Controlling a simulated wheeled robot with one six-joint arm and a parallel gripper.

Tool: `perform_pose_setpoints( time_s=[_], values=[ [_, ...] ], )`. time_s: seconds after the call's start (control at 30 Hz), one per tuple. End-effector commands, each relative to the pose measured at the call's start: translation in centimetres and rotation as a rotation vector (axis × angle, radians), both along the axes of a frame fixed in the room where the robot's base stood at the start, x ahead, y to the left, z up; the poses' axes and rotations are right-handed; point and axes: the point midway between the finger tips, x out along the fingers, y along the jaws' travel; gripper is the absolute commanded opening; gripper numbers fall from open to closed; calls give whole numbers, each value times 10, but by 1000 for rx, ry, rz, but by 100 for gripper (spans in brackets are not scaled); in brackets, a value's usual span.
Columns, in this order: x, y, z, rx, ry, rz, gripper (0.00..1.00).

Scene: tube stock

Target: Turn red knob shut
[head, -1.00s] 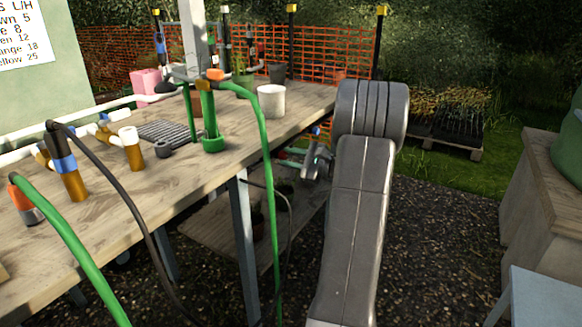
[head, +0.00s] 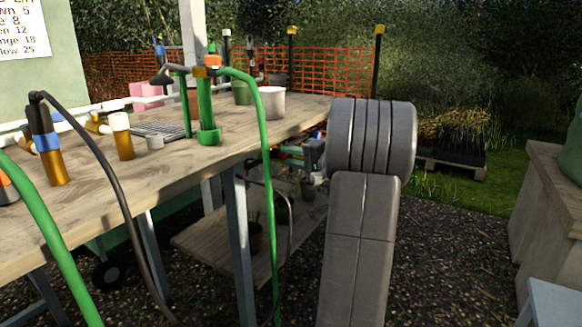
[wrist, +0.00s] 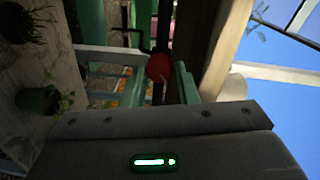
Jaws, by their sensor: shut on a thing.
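The red knob (wrist: 159,68) shows in the wrist view on a dark upright pipe, between the green fingers of my gripper (wrist: 156,82). The gripper is shut on the knob. The fingers' exact contact is hard to make out in the dim light. In the head view, my grey arm hides much of the gripper, which is beside the bench's right end and below its top. The knob cannot be told clearly there.
The wooden bench (head: 180,165) carries pipes, a white pot (head: 272,102) and a green hose (head: 262,130) hanging over its front edge. Potted plants stand on the lower shelf (head: 215,245). A stone block (head: 545,190) stands at right. Gravel lies between.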

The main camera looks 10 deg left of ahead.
Motion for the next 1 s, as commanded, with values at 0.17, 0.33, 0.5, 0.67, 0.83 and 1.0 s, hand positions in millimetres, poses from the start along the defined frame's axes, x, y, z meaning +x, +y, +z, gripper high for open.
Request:
perform_pose_setpoints(
  time_s=[0.17, 0.33, 0.5, 0.67, 0.83, 1.0],
  values=[
    [-1, 0, -2, -58, -153, 1, 4],
    [-1, 0, -1, -113, -304, 2, 4],
    [-1, 0, -1, -169, -454, 1, 4],
    [-2, 0, -1, -217, -587, 1, 4],
    [-2, 0, -1, -260, -708, 1, 4],
    [-2, 0, -1, -292, -796, 1, 4]
  ],
)
